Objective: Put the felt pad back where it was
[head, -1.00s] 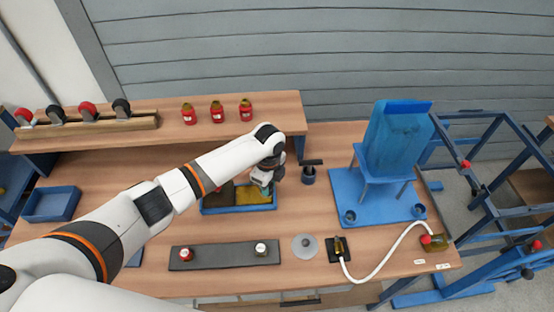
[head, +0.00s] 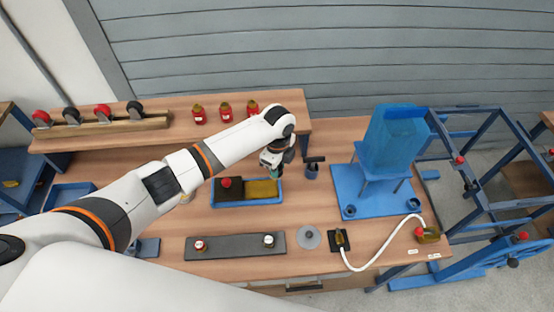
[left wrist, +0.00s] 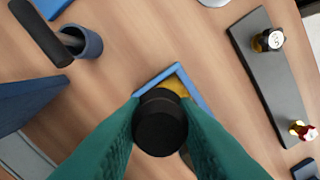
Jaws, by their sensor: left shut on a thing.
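My left gripper (head: 274,174) is above the back right part of a blue tray (head: 249,204). In the left wrist view its green fingers are shut on a black round thing (left wrist: 161,128), seen end-on; I cannot tell for sure whether this is the felt pad. The tray has a dark section on the left with a red-topped thing (head: 226,183) and a yellow section (head: 263,189) on the right. In the left wrist view the held thing hides most of the tray (left wrist: 190,90). My right gripper is not in view.
A blue cup (head: 312,172) with a black-handled tool stands right of the tray. A dark strip (head: 235,246) with two small knobs, a grey disc (head: 309,237) and a white hose (head: 380,252) lie in front. A blue chair form (head: 393,140) stands on a blue mat.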

